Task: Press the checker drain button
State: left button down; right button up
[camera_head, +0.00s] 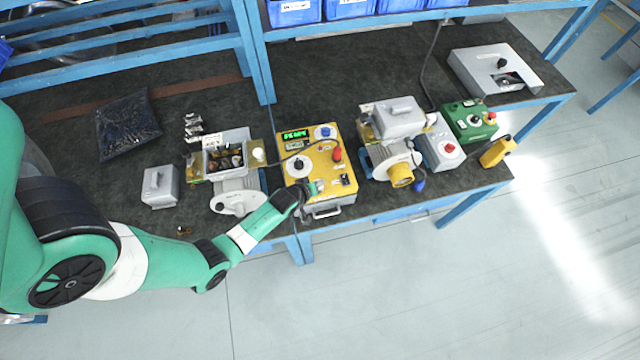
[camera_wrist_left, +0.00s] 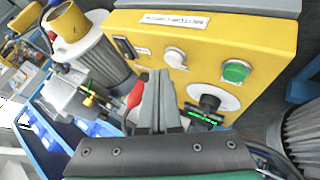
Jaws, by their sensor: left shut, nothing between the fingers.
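The checker is a yellow box (camera_head: 290,178) with a lit green display (camera_head: 295,135), a dark knob on a white dial (camera_head: 298,164), a blue knob (camera_head: 325,132) and a red part (camera_head: 337,154). My left gripper (camera_head: 305,190) is shut and empty, over its front left part, beside a small green button (camera_head: 315,187). In the left wrist view my shut fingers (camera_wrist_left: 163,98) are in front of a yellow panel (camera_wrist_left: 240,40) with a white button (camera_wrist_left: 176,57), a green button (camera_wrist_left: 236,71) and a dial (camera_wrist_left: 213,98). I cannot tell which button is the drain, or whether the fingertips touch anything.
Blower units with grey motors stand left (camera_head: 238,195) and right (camera_head: 390,162) of the checker. A green box (camera_head: 468,122) and a grey box with a red button (camera_head: 440,148) are farther right. A grey block (camera_head: 160,187) sits left. Blue bins line the shelf.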

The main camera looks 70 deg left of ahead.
pick_arm(q)
jog(key=shift+r, duration=0.15)
notch_tip(320, 180, up, 5)
jog(key=p, duration=0.4)
dwell(0.4)
dwell(1.5)
